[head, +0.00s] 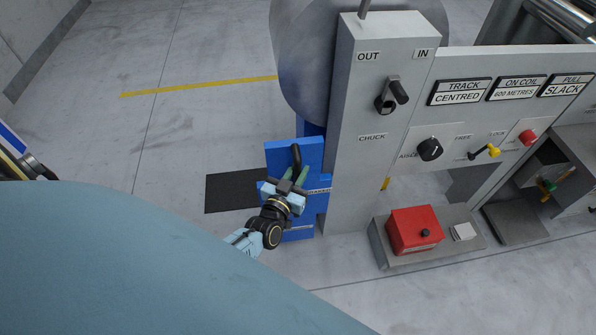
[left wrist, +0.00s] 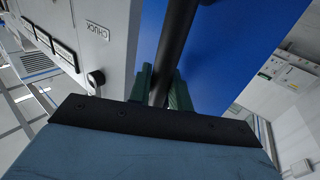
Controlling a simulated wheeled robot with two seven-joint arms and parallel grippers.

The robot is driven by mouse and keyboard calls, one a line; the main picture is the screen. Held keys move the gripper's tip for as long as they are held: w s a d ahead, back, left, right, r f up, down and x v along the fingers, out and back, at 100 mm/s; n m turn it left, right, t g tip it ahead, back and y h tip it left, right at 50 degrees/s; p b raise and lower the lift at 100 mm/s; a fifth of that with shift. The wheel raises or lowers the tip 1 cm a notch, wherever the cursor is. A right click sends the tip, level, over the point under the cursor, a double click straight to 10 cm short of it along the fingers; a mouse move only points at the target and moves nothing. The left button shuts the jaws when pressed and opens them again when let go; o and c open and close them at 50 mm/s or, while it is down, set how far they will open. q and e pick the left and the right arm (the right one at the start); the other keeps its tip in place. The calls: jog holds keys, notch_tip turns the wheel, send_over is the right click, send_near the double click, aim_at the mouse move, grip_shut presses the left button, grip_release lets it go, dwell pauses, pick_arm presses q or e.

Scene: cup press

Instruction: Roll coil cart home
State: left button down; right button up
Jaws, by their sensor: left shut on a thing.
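The blue coil cart (head: 310,150) stands on the floor against the left side of the grey machine cabinet. Its black bar handle (head: 296,157) rises from it, and it also shows in the left wrist view (left wrist: 178,40). My left gripper (head: 290,187) is shut on this handle. In the left wrist view its green fingers (left wrist: 160,88) lie on both sides of the bar. A large grey disc (head: 305,60) is above and behind the cart, partly hidden by the cabinet. I cannot tell whether it rests on the cart. My right gripper is not in view.
The cabinet (head: 345,150) with OUT/IN and CHUCK labels is close on the cart's right. A dark floor patch (head: 225,193) lies left of the cart. A yellow floor line (head: 200,86) runs behind it. A red box (head: 412,228) sits on a low plinth at right. Floor at left is clear.

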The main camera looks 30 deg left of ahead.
pick_arm(q)
jog(key=shift+w+d, duration=0.1)
jog(key=shift+d, duration=0.15)
jog(key=c, duration=1.3)
grip_release()
jog(key=shift+w, duration=0.1)
jog(key=shift+c, duration=0.2)
